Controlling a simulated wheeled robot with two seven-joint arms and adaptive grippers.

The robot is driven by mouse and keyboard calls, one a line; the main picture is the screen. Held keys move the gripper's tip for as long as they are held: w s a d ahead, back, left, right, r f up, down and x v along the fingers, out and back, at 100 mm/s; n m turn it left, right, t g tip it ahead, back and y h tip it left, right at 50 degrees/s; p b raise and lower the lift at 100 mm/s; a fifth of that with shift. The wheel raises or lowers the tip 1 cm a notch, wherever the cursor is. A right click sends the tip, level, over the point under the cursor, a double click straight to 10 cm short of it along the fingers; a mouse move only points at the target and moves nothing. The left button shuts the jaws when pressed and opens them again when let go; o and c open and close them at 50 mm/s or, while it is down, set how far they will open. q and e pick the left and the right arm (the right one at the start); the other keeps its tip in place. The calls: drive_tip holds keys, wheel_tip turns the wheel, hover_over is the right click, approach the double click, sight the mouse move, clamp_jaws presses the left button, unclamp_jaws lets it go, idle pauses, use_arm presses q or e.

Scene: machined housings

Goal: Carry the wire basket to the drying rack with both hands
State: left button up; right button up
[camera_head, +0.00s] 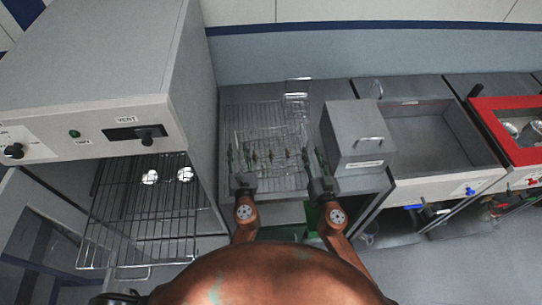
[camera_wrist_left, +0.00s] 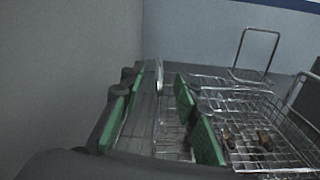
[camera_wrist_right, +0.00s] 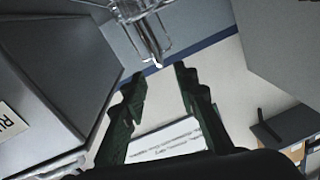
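The wire basket (camera_head: 268,135) sits in the middle of the head view, over a wire grid (camera_head: 237,112) on the counter. It holds several small brownish parts, also visible in the left wrist view (camera_wrist_left: 262,137). A tall wire loop handle (camera_head: 298,83) rises at its far right. My left gripper (camera_head: 238,155) is open at the basket's left side; a thin upright wire (camera_wrist_left: 159,76) shows between its green-padded fingers. My right gripper (camera_head: 312,155) is open at the right side. In the right wrist view, wire bars (camera_wrist_right: 150,40) appear beyond its fingertips; I cannot tell whether they touch.
A grey cabinet labelled VENT (camera_head: 100,80) stands left, with a wire shelf (camera_head: 140,215) extending below it. A grey lidded box (camera_head: 358,140) stands close to my right gripper. Further right are an open grey basin (camera_head: 425,135) and a red-framed unit (camera_head: 510,125).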

sight(236, 134)
use_arm(q)
drive_tip(key=shift+s, duration=0.1)
use_arm(e)
drive_tip(key=shift+s, duration=0.1)
